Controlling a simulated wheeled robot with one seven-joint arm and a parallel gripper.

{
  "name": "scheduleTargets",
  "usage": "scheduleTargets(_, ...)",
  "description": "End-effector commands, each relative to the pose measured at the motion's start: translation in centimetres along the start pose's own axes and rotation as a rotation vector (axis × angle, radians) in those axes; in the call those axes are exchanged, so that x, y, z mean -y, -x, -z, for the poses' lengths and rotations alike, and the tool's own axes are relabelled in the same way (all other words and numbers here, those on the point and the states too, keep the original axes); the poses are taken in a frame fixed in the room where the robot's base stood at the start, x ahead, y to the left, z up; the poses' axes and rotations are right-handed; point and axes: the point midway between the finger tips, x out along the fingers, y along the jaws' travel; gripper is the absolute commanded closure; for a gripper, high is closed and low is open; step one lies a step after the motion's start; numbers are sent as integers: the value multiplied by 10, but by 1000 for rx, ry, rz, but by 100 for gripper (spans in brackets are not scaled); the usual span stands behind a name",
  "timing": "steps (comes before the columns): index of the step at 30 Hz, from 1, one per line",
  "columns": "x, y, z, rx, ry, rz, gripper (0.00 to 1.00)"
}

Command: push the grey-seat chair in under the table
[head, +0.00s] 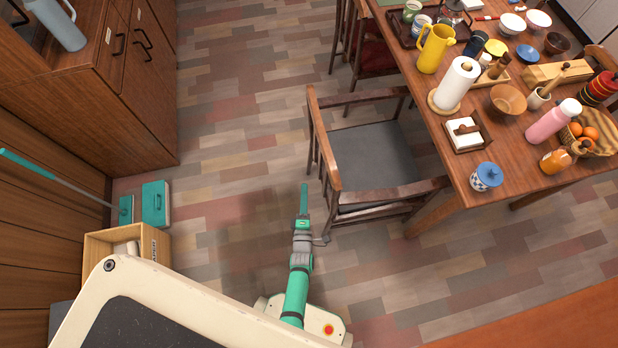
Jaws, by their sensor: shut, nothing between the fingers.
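The grey-seat chair (372,155) stands upright on the floor at the near left corner of the table (430,110). It has a dark grey seat and a brown wooden frame with armrests. Its backrest (322,138) is on the left, away from the table, and its right side is close to the table edge. My gripper (304,190) is at the end of my green and grey arm, left of the chair's near armrest and below the backrest in the picture. It looks narrow and shut, with nothing in it. I cannot tell whether my arm touches the chair leg.
A red-seat chair (376,58) stands farther along the table's left side. The tabletop carries a yellow pitcher (434,48), a paper towel roll (457,84) and many dishes. A wooden cabinet (110,90), dustpan (156,204) and wooden box (150,244) line the left. The floor between is clear.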

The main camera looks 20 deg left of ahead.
Motion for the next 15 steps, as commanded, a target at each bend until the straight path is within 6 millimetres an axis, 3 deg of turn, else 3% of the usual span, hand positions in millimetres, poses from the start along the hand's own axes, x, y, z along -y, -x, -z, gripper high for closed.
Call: scheduleTargets(15,-1,-86,-1,0,-2,-1,100)
